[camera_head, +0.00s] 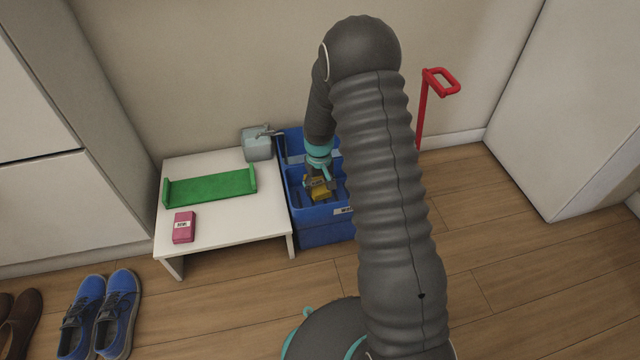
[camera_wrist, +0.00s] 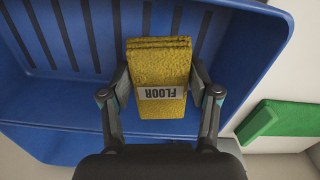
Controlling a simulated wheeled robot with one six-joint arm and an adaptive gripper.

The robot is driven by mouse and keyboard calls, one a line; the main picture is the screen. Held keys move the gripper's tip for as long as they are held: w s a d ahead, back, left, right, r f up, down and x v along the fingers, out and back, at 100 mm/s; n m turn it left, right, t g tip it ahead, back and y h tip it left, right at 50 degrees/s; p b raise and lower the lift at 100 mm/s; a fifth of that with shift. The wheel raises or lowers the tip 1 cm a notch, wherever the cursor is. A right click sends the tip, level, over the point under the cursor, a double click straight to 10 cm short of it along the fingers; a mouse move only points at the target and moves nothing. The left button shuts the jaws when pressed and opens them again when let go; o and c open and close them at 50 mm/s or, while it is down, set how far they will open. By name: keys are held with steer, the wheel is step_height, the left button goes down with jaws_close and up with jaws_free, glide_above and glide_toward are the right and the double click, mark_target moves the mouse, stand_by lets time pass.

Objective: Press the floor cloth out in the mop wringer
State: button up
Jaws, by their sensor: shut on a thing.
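The floor cloth (camera_wrist: 160,75) is a folded yellow cloth with a label reading FLOOR. My gripper (camera_wrist: 160,92) is shut on it, one finger on each side. In the head view the cloth (camera_head: 320,190) is inside the upper part of the blue mop wringer (camera_head: 325,235), with my gripper (camera_head: 319,177) above it. In the wrist view the slotted blue wall of the wringer (camera_wrist: 240,40) lies behind the cloth. I cannot tell whether the cloth touches the wringer's floor. A red handle (camera_head: 441,82) on a red lever stands up at the right; its lower end is hidden by my arm.
A low white table (camera_head: 240,215) stands left of the wringer. It holds a green tray (camera_head: 210,188), a pink box (camera_head: 184,227) and a grey-blue container (camera_head: 257,145). Blue shoes (camera_head: 100,312) stand on the floor at the front left. The floor at the right is clear.

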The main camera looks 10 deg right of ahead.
steer(key=shift+f+b, duration=1.7)
steer(key=shift+f, duration=1.9)
steer(key=shift+d, duration=0.15)
steer(key=shift+c, duration=0.5)
steer(key=shift+d, duration=1.15)
steer(key=shift+a, duration=0.8)
steer(key=shift+a, duration=0.25)
steer(key=shift+d, duration=0.15)
steer(key=shift+a, duration=0.35)
